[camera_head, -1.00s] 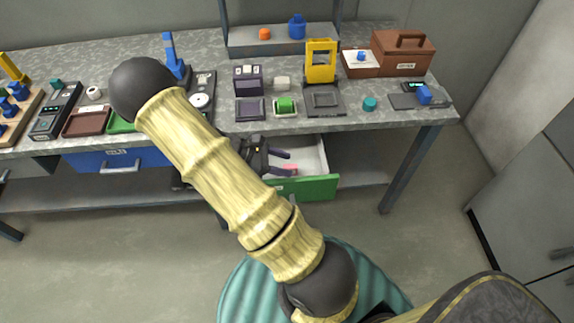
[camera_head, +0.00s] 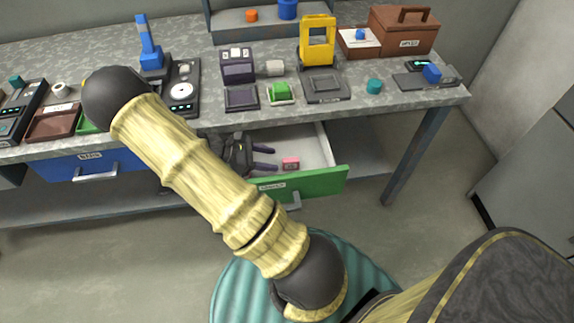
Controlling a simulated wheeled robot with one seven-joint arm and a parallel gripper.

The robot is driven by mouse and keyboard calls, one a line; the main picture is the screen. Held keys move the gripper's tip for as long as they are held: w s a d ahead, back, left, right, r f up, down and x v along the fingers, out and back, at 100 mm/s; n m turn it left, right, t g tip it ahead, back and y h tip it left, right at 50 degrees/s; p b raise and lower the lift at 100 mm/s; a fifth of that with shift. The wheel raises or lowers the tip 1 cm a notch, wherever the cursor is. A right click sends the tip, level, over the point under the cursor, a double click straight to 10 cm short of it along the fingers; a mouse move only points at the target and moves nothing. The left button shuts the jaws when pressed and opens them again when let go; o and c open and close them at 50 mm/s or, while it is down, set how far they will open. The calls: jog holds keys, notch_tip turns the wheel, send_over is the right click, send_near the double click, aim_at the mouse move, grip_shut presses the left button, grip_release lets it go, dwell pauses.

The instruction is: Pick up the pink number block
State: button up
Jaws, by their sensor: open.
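The pink number block (camera_head: 290,163) is a small pink block lying inside the open drawer with the green front (camera_head: 318,184). My gripper (camera_head: 270,158) is over the left part of the drawer, just left of the block. Its dark fingers are spread apart and point right toward the block, with nothing seen between them. It appears apart from the block; its exact height above the drawer floor I cannot tell. My arm hides the drawer's left side.
The drawer hangs under the grey workbench (camera_head: 420,108), whose edge is just above my gripper. On the bench stand a yellow frame (camera_head: 317,42), a green block (camera_head: 281,92), a teal cylinder (camera_head: 374,87) and a brown box (camera_head: 402,32).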

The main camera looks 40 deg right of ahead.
aim_at(288, 160)
jog(key=shift+s+d+r, duration=0.1)
jog(key=shift+s, duration=0.05)
jog(key=shift+x, duration=1.15)
jog(key=b+x, duration=0.1)
jog(key=x, duration=0.4)
jog(key=shift+d, duration=0.35)
jog(key=shift+a, duration=0.1)
jog(key=shift+r, duration=0.1)
grip_shut()
